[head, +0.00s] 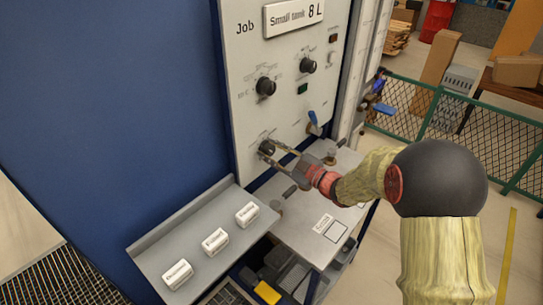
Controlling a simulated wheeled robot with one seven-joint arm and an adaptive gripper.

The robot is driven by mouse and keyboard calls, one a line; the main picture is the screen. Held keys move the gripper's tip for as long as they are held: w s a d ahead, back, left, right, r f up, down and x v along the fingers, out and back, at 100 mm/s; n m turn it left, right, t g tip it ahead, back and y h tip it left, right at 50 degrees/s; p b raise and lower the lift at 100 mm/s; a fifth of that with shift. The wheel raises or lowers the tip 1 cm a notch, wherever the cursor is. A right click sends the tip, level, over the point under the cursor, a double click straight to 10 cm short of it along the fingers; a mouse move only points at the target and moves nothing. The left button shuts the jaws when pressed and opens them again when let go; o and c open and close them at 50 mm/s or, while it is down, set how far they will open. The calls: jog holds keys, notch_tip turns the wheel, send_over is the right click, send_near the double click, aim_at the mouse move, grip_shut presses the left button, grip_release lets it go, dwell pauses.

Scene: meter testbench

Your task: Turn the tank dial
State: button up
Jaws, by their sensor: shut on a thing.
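The light grey panel (240,110) carries several black dials. A sign (293,18) at its top reads "Small tank 8 L", with "Job" beside it. One dial (265,87) sits at the upper left of the panel and another dial (308,65) at the upper right. A lower dial (266,147) sits below the left one. My gripper (270,150) reaches in from the right and is shut on this lower dial, with a finger on either side. The dial labels are too small to read, so I cannot tell which is the tank dial.
A blue-handled lever (314,120) sits right of my gripper on the panel. Below are a grey shelf (160,243) with several white labelled blocks (215,241) and a bench top (310,258). A green mesh fence (480,125) stands at the right, boxes behind it.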

dwell(0.4)
jog(key=o, duration=1.1)
jog(key=shift+o, duration=0.2)
jog(key=v, duration=1.2)
